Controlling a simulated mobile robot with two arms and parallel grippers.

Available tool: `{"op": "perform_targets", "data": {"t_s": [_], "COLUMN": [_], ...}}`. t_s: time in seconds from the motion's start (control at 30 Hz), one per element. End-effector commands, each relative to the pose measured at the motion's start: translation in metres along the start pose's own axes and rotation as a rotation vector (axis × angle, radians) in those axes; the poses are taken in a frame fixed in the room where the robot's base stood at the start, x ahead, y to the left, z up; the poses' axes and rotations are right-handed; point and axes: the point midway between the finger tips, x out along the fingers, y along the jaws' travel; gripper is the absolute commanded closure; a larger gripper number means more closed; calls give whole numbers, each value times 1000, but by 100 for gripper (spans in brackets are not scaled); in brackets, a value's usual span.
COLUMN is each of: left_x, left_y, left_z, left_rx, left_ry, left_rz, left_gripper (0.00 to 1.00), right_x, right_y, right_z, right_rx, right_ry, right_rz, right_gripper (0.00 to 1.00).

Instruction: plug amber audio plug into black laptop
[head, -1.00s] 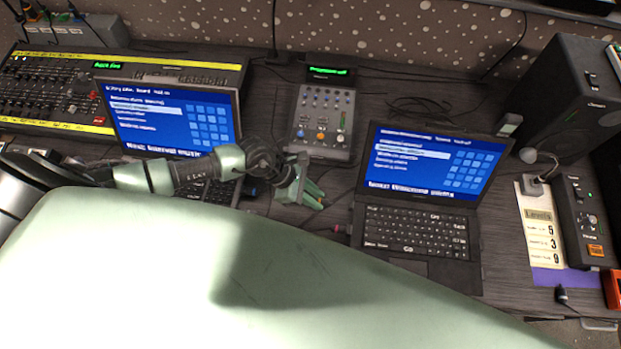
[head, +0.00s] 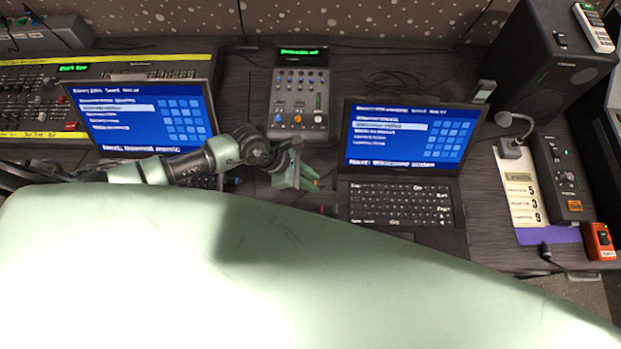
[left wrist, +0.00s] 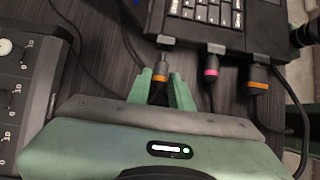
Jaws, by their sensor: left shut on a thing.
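The black laptop (head: 404,205) stands open at right of centre with a blue screen; its port edge (left wrist: 185,42) shows in the left wrist view. My left gripper (head: 305,180) is just left of this laptop. In the left wrist view the gripper (left wrist: 160,88) is shut on the amber audio plug (left wrist: 160,77), which has an amber ring. The plug points at the laptop's edge, close to a corner. Its front end is at or very near the edge; I cannot tell whether it is inside a port. My right gripper is out of view.
A pink-ringed plug (left wrist: 211,72) and an orange-ringed plug (left wrist: 258,84) sit at the same laptop edge. A second laptop (head: 140,115) is at left, a small mixer (head: 300,105) behind my gripper. A speaker (head: 545,65) stands at right. Loose cables lie around.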

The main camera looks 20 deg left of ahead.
Motion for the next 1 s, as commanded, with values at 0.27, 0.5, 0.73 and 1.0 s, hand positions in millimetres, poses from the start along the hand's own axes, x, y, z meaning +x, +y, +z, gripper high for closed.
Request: {"op": "perform_targets", "data": {"t_s": [0.27,0.5,0.73,1.0], "left_x": [0,2,4,5], "left_y": [0,0,0,0], "left_z": [0,2,6,8], "left_rx": [0,0,1,1], "left_ry": [0,-1,-1,0], "left_rz": [0,0,-1,0], "left_gripper": [100,100,100,100], "right_x": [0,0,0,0], "right_y": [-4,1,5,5], "right_z": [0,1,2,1], "right_rx": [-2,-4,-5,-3], "right_ry": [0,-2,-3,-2], "right_rz": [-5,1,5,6], "right_gripper": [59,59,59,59]}}
